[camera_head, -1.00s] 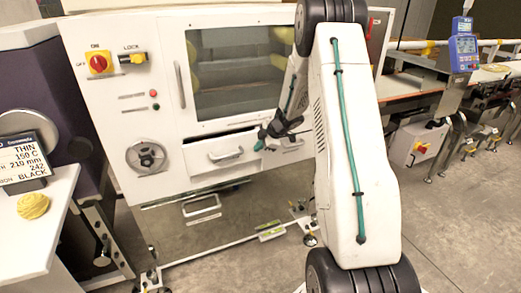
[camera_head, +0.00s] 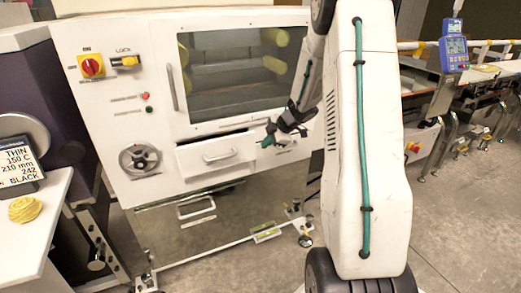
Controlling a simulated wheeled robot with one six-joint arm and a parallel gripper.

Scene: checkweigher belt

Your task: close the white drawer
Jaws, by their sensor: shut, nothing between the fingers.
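The white drawer (camera_head: 198,161) is in the lower front of the white machine, left of my arm. Its front stands out from the machine, with a dark gap along its top, so it is partly open. A pale bar handle (camera_head: 219,157) is on its front. My gripper (camera_head: 267,141), dark with green tips, is just right of the drawer's right end, a little higher than the handle. It is shut and empty. I cannot tell whether it touches the drawer's edge. My gripper and arm partly cover the panel to the right of the drawer.
A windowed door (camera_head: 238,70) is above the drawer, and a lower metallic panel with a handle (camera_head: 196,208) is below it. A white table (camera_head: 30,235) with a yellow coil (camera_head: 25,209) stands at the left. A conveyor (camera_head: 480,90) runs at the right. The floor at lower right is clear.

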